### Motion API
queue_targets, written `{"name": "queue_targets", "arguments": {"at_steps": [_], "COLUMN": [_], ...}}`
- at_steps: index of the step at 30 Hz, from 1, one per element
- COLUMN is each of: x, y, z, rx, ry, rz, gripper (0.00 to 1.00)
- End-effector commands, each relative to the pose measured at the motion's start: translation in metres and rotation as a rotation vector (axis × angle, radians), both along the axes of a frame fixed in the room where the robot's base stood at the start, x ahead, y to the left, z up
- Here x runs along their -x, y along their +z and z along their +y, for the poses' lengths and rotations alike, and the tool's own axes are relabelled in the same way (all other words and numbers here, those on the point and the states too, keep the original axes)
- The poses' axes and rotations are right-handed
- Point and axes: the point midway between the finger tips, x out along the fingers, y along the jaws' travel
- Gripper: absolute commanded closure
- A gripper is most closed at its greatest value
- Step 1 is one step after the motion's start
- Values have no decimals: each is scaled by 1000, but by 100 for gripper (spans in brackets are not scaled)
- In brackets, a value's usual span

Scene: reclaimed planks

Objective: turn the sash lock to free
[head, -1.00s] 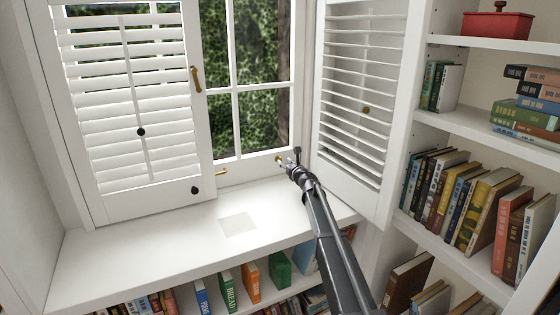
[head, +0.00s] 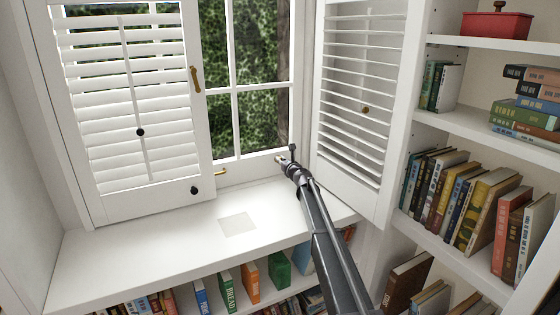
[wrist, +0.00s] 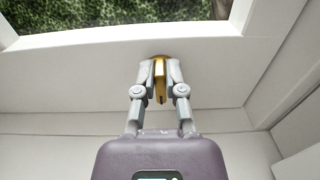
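The sash lock is a small brass piece on the bottom rail of the white window. In the wrist view its lever (wrist: 159,82) stands upright in the picture, between the two grey fingertips. My gripper (wrist: 160,74) has a finger close on each side of the lever and looks shut on it. In the head view my gripper (head: 285,160) reaches the bottom rail at the window's right end, and its fingers hide most of the lock.
A second brass fitting (head: 221,171) sits further left on the rail. The left shutter (head: 125,95) covers part of the window, and the right shutter (head: 360,100) stands open close beside my arm. Bookshelves (head: 470,130) stand at the right.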

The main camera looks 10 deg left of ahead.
Motion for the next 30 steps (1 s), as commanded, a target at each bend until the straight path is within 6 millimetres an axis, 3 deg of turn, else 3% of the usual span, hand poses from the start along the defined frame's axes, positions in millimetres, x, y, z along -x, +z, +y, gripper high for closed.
{"name": "queue_targets", "arguments": {"at_steps": [17, 30], "x": [0, 2], "y": [0, -2], "z": [2, 6], "rx": [80, 367], "ry": [1, 2], "rz": [-53, -245], "gripper": [100, 100]}}
